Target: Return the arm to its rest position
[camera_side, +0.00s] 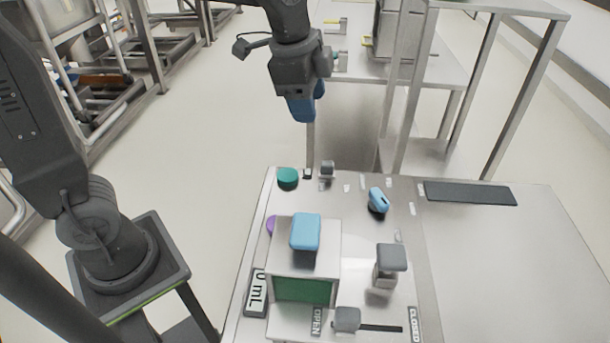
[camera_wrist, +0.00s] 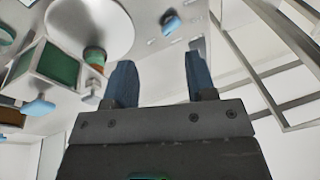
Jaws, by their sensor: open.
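My gripper (camera_side: 303,108) hangs high in the side view, above and beyond the far edge of the metal table (camera_side: 500,260). Its blue fingers point down. In the wrist view my gripper (camera_wrist: 160,82) shows two blue fingers spread apart with nothing between them. It is open and touches nothing. My arm comes in from the top of the side view, and my base stands at the left.
A metal box with a green front (camera_side: 303,290) and a light blue block (camera_side: 306,232) on top stands on the table. Beside it are a grey-topped post (camera_side: 391,257), a blue piece (camera_side: 378,200), a green knob (camera_side: 288,178) and a dark plate (camera_side: 470,193). A metal rack (camera_side: 500,90) stands behind.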

